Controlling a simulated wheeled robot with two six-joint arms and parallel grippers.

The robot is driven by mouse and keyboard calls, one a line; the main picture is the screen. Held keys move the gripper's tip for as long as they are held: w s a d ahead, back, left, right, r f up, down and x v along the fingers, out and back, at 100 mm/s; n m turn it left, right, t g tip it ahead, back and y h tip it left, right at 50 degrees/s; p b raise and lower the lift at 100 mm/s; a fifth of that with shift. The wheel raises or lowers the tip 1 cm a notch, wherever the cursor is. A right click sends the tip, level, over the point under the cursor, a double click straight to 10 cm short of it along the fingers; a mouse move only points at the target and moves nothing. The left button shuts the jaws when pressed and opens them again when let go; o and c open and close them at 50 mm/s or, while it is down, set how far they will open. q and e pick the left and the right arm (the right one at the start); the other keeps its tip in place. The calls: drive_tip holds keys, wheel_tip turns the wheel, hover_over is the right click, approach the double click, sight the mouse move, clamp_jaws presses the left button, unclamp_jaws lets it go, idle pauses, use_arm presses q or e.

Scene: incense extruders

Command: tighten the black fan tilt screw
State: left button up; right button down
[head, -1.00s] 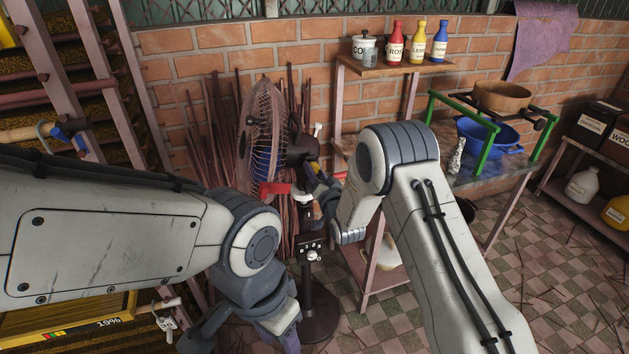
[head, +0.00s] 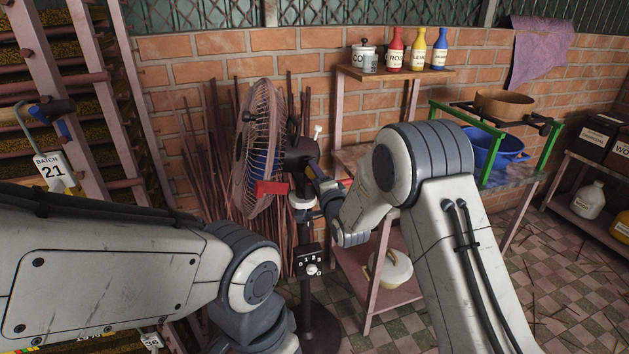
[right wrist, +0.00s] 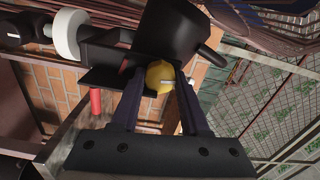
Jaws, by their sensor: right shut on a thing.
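The black fan stands before the brick wall in the head view, with its round wire cage (head: 258,150) facing left, a black motor housing (head: 300,153) and a dark pole (head: 306,232). My right gripper (head: 316,172) reaches the fan's neck just below and right of the housing. In the right wrist view, the right gripper (right wrist: 160,82) has its fingers on both sides of a round yellow screw head (right wrist: 160,74), close against the black fan part (right wrist: 178,38). The screw is hidden in the head view. My left arm's gripper is below the picture.
A control box with a white dial (head: 311,269) is on the fan pole. Incense sticks (head: 215,140) lean behind the fan. A shelf with bottles (head: 396,50) and a lidded white pot (head: 392,268) stand to the right. A drying rack (head: 60,60) is at left.

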drive_tip(key=shift+m, duration=0.4)
drive_tip(key=shift+c, duration=2)
unclamp_jaws()
drive_tip(key=shift+s, duration=0.15)
drive_tip(key=b+v, duration=0.2)
drive_tip(key=v, duration=0.8)
drive_tip(key=shift+s+d, duration=0.1)
drive_tip(key=shift+s, duration=0.05)
